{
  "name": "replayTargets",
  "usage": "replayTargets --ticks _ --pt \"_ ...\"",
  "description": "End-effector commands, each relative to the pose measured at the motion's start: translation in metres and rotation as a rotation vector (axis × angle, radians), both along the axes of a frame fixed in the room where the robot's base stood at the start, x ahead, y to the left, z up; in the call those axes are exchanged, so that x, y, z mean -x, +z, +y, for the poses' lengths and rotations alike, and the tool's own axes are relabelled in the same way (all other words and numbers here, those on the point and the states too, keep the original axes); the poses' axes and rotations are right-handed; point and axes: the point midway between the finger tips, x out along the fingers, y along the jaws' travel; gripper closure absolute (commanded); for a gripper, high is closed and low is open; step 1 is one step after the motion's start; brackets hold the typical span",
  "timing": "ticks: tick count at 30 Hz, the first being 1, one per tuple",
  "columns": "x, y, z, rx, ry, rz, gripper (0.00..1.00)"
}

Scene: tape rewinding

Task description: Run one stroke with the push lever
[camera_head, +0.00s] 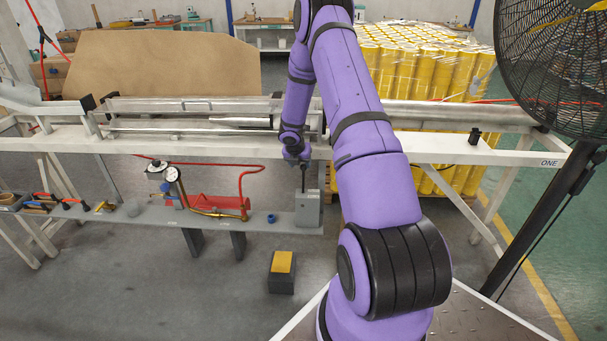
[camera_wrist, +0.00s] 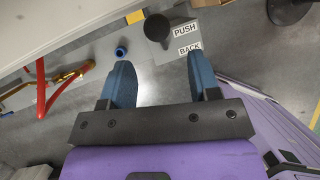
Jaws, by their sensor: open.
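The push lever (camera_head: 303,178) is a thin dark stalk rising from a grey box (camera_head: 308,210) at the right end of the low shelf. In the wrist view its round dark knob (camera_wrist: 157,28) shows from above, beside the labels PUSH (camera_wrist: 185,30) and BACK (camera_wrist: 190,49). My gripper (camera_head: 297,158) is just above the lever, pointing down. In the wrist view my gripper (camera_wrist: 159,68) is open and empty, its two blue fingers spread apart. The knob lies ahead of the gap between them, with no visible contact.
The white machine frame (camera_head: 230,146) runs close behind and above the lever. Red hose and brass piping (camera_head: 215,208) with gauges sit left on the grey shelf (camera_head: 285,229), near a small blue part (camera_head: 271,218). A yellow-topped block (camera_head: 283,263) stands on the floor. A black fan (camera_head: 560,65) is far right.

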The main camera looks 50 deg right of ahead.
Motion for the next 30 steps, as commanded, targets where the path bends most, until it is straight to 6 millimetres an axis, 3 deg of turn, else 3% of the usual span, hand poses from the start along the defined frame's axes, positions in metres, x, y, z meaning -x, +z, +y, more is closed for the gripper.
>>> replayTargets --ticks 6,12,26,30 --pt "-0.005 -0.037 -0.014 -0.001 -0.001 0.001 0.44" --pt "-0.008 -0.061 -0.024 0.0 -0.002 -0.001 0.44" --pt "-0.01 -0.071 -0.029 0.0 -0.003 -0.001 0.44" --pt "-0.01 -0.071 -0.029 0.0 -0.002 -0.001 0.71"
